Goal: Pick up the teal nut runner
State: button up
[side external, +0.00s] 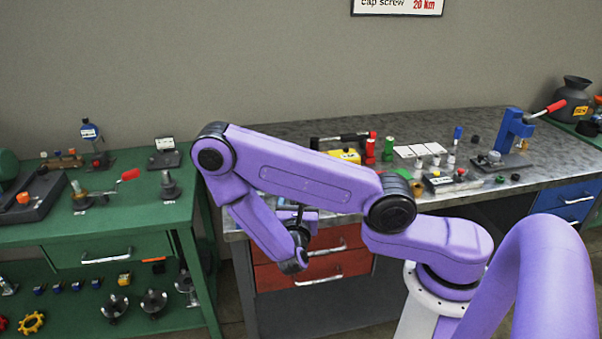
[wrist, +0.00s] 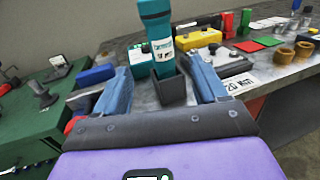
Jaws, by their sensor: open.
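The teal nut runner (wrist: 157,30) stands upright in a dark square holder (wrist: 171,89) on the grey bench in the wrist view. It has a white label on its side, and its top is cut off by the picture edge. My gripper (wrist: 159,66) is open, with one blue finger to the left of the nut runner and one to the right. Both fingers look apart from it; how far it stands beyond the fingertips is hard to tell. In the side external view my purple arm hides the nut runner and most of my gripper.
A yellow block (wrist: 198,40) and a green-and-white box (wrist: 139,62) stand behind the holder. Red (side external: 370,148) and green (side external: 388,149) cylinders stand farther back. A blue vise-like fixture (side external: 513,130) is at the bench's right. A green table (side external: 130,213) stands left.

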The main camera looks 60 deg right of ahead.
jog(key=x, duration=1.3)
jog(key=shift+w+d+f, duration=0.15)
jog(key=shift+d, duration=0.15)
grip_shut()
jog(key=shift+r, duration=5.05)
